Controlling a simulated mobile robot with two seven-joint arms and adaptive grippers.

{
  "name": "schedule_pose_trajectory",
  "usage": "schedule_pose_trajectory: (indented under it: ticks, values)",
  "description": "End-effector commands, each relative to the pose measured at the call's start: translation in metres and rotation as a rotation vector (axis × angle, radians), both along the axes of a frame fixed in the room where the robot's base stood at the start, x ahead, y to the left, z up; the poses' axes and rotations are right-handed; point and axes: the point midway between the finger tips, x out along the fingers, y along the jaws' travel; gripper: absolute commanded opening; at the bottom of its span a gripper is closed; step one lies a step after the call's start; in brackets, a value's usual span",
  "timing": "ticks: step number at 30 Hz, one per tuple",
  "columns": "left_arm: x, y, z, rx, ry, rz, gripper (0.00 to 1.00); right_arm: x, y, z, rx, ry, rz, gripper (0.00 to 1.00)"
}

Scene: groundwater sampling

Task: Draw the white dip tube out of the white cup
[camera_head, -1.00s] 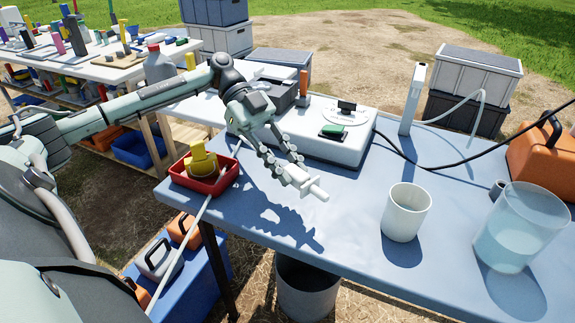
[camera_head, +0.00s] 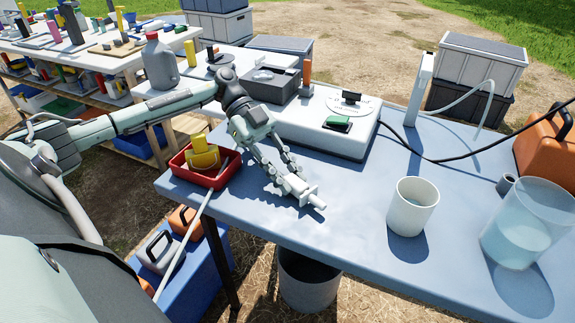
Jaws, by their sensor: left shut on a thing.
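The white cup (camera_head: 412,208) stands upright on the blue table, right of the middle. No tube shows sticking out of its mouth; its inside bottom is hidden. My left gripper (camera_head: 292,181) is to the left of the cup, low over the table and clear of the cup. It is shut on a short white piece, which I take to be the white dip tube (camera_head: 312,197); its end points to the lower right. The fingers hide much of it. My right gripper is not in view.
A red tray (camera_head: 178,176) with a yellow item sits at the table's left corner, a pale hose across it. A white instrument box (camera_head: 325,133) stands behind my gripper. A clear water beaker (camera_head: 525,225) is at right. The table between gripper and cup is free.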

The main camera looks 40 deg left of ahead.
Motion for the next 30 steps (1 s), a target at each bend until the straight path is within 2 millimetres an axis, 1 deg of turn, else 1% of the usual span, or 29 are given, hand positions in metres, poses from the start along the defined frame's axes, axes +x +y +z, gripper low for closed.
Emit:
schedule_pose_trajectory:
  ticks: [4, 22, 23, 28, 30]
  values:
    - [-0.0001, 0.0002, -0.0048, 0.0, 0.001, 0.001, 0.0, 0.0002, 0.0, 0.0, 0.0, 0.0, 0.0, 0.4]
    - [-0.0002, 0.0001, -0.0084, 0.0, 0.001, 0.001, 0.0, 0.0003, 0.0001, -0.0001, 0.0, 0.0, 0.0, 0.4]
    - [-0.0002, 0.0001, -0.0086, 0.0, 0.001, 0.001, 0.24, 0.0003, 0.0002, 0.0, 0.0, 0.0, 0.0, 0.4]
    - [-0.0002, 0.0001, -0.0084, 0.0, 0.001, 0.001, 0.45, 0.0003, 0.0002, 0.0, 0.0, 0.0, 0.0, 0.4]
    - [-0.0002, 0.0001, -0.0084, 0.0, 0.001, 0.001, 0.47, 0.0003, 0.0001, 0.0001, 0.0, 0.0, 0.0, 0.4]
